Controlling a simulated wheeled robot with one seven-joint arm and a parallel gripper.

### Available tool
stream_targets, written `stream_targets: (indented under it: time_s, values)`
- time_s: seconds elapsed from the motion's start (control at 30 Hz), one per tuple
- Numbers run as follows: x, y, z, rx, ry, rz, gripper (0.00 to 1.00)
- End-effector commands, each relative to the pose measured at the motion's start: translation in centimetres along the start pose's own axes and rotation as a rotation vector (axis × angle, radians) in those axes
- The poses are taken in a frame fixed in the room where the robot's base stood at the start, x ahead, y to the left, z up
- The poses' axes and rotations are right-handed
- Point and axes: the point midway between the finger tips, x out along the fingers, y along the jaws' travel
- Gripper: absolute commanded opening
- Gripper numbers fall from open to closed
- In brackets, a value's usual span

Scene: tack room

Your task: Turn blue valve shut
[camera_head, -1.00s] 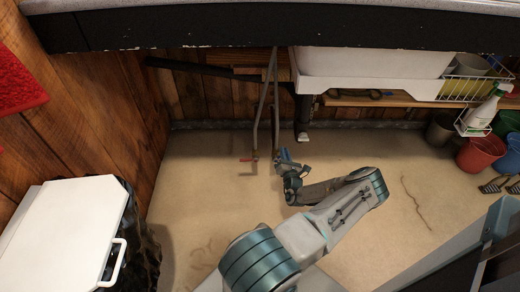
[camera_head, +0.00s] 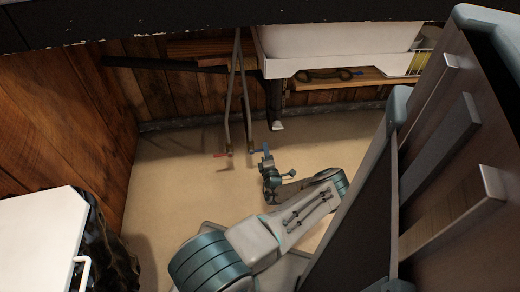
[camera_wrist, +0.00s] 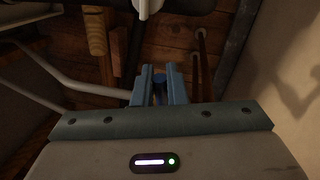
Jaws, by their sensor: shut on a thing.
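The blue valve (camera_head: 257,150) is a small handle at the low end of the right one of two thin grey pipes (camera_head: 246,105), under the sink. My gripper (camera_head: 266,158) reaches it low above the floor from the right. In the wrist view, my gripper's two blue-grey fingers (camera_wrist: 160,88) are closed around a small dark blue piece, the blue valve (camera_wrist: 158,77). The fingers hide most of the handle, so its exact angle is hard to tell. A red valve (camera_head: 220,155) is on the left pipe, apart from my gripper.
The white sink (camera_head: 335,45) hangs above, with a dark leg (camera_head: 275,105) behind my gripper. A wooden shelf (camera_head: 345,78) is at the back. A white-lidded bin (camera_head: 40,240) stands at lower left. A large slatted structure (camera_head: 440,180) fills the right. Floor left of the pipes is clear.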

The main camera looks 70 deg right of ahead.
Motion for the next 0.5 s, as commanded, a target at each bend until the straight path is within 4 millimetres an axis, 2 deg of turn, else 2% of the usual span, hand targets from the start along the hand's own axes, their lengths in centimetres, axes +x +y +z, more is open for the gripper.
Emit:
stream_targets:
  time_s: [0.5]
  values:
    - [-0.06, -0.54, -0.45, 0.083, -0.008, -0.003, 0.00]
